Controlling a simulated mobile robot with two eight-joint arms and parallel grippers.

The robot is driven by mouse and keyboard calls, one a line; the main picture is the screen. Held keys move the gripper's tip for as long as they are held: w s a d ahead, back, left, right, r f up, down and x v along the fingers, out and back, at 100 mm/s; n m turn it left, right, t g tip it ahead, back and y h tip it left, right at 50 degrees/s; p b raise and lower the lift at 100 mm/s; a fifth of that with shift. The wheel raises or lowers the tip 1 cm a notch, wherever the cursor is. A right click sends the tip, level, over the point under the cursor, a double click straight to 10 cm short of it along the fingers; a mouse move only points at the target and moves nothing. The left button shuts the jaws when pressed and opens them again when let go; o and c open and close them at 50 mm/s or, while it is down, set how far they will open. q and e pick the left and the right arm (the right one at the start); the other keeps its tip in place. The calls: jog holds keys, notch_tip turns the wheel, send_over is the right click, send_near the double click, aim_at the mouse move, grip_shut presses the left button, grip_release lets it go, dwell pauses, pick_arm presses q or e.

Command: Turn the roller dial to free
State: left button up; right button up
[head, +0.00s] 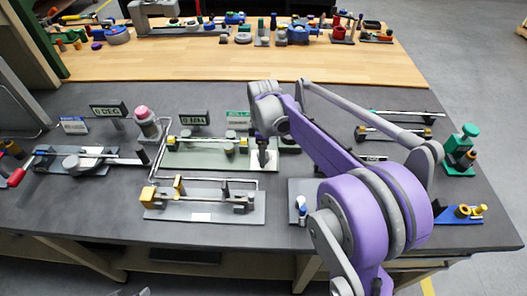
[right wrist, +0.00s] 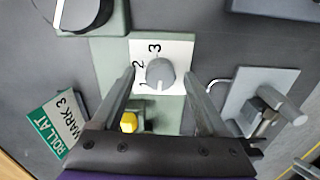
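The dial is a round grey knob (right wrist: 159,73) on a white plate marked 1, 2 and 3 (right wrist: 148,47), in the upper middle of the right wrist view. No mark reading "free" is legible, and I cannot tell where the knob points. My right gripper (right wrist: 160,76) is open, one finger on each side of the knob, with gaps showing. In the head view the right gripper (head: 263,160) points down over the white plate (head: 270,165) and hides most of the knob. A green sign (right wrist: 58,120) reads "ROLL AT MARK 3". My left gripper is not in view.
A grey fixture (right wrist: 262,105) stands right of the dial, and a yellow part (right wrist: 128,122) lies nearer my gripper. The dark bench (head: 300,258) holds a brass-fitted rig (head: 205,205) in front, a pink-topped knob (head: 142,113) and displays (head: 195,118) behind.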

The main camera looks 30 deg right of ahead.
jog(key=shift+r, duration=0.1)
notch_tip(320, 180, up, 11)
jog(key=shift+f+p, duration=0.2)
jog(key=shift+p, duration=0.15)
dwell(0.6)
